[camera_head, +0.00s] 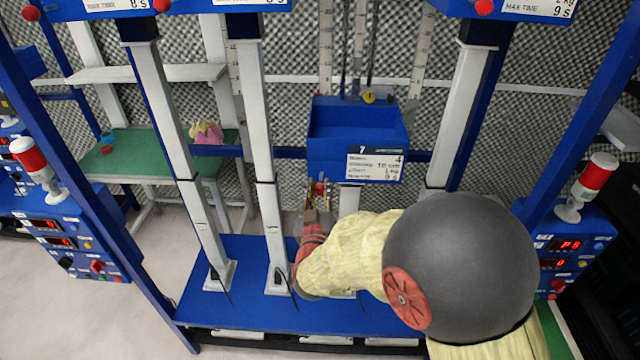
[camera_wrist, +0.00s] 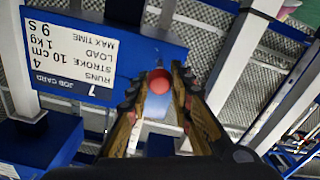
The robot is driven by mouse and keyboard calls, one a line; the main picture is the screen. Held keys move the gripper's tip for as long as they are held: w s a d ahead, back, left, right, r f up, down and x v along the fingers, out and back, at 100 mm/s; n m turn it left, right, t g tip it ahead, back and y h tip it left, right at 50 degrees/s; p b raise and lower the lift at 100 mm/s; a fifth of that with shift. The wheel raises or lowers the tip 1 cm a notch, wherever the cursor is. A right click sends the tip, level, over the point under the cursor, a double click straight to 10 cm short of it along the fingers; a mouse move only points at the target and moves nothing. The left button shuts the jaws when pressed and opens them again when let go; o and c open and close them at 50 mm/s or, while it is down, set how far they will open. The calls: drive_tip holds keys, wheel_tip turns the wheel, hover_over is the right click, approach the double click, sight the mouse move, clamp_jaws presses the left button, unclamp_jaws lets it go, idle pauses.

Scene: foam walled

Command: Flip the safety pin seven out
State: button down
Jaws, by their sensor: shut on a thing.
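The blue box of station seven (camera_head: 357,133) carries a white job card (camera_head: 375,166) marked 7, upside down in the wrist view (camera_wrist: 85,55). A small round red knob (camera_wrist: 159,82), which looks like the safety pin's end, sits by the box's lower edge. My gripper (camera_head: 320,192) is below the box, left of the card in the head view. In the wrist view, my gripper's fingertips (camera_wrist: 158,88) are on both sides of the knob, shut on it. The pin's shaft is hidden, so I cannot tell its position.
A grey post (camera_head: 262,150) stands close left of my gripper, another (camera_head: 462,120) to the right. A blue base plate (camera_head: 235,300) lies below. Control boxes with red lamps stand at left (camera_head: 72,240) and right (camera_head: 570,245). A green-topped table (camera_head: 150,160) is behind left.

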drive_tip(key=shift+s, duration=0.45)
drive_tip(key=shift+w+f, duration=0.1)
drive_tip(key=c, duration=1.6)
unclamp_jaws()
drive_tip(key=shift+o, duration=0.2)
drive_tip(key=shift+s, duration=0.2)
